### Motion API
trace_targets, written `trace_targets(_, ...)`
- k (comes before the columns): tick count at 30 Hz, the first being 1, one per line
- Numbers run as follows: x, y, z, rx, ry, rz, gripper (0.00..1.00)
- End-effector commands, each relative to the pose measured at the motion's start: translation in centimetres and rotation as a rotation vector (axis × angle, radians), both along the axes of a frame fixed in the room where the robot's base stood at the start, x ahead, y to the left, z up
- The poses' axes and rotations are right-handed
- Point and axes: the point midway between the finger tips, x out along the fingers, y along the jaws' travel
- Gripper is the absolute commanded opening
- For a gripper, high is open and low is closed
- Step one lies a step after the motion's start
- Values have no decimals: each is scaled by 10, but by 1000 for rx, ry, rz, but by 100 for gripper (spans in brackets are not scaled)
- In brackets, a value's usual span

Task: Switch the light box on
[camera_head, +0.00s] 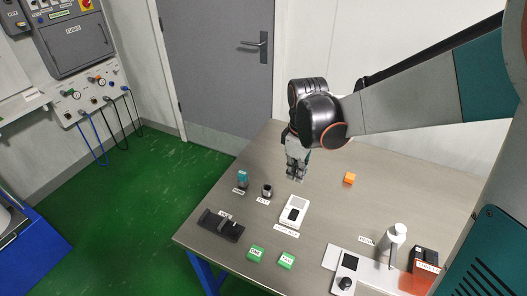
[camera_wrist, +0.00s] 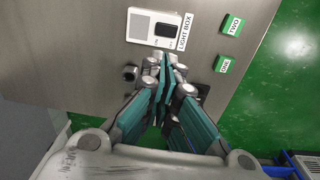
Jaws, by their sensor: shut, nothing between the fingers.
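The light box (camera_head: 301,204) is a small white box with a pale panel at its back and a black rocker switch (camera_head: 293,214) at its front. It lies on the grey metal table (camera_head: 330,166). In the wrist view the light box (camera_wrist: 142,25) shows at the top, its black switch (camera_wrist: 168,30) beside a "LIGHT BOX" label. My gripper (camera_head: 296,178) is above the table, behind the light box in the head view and apart from it. In the wrist view my gripper (camera_wrist: 165,68) is shut and empty, its tips just below the box. I cannot tell whether the switch is on.
Two small cylinders (camera_head: 242,180) (camera_head: 267,191) and a black holder (camera_head: 221,224) stand left of the box. Green blocks (camera_head: 255,253) (camera_head: 287,260) lie at the front edge. An orange cube (camera_head: 349,178) is right. A white stand (camera_head: 393,244) is front right.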

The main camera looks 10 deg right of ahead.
Motion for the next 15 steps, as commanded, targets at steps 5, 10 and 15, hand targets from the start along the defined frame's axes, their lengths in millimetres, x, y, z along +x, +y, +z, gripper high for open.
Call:
trace_targets(5, 7, 1, -11, -2, 31, 47, 0)
trace_targets(10, 7, 1, -14, -2, 38, 59, 0)
trace_targets(15, 7, 1, -14, -2, 38, 58, 0)
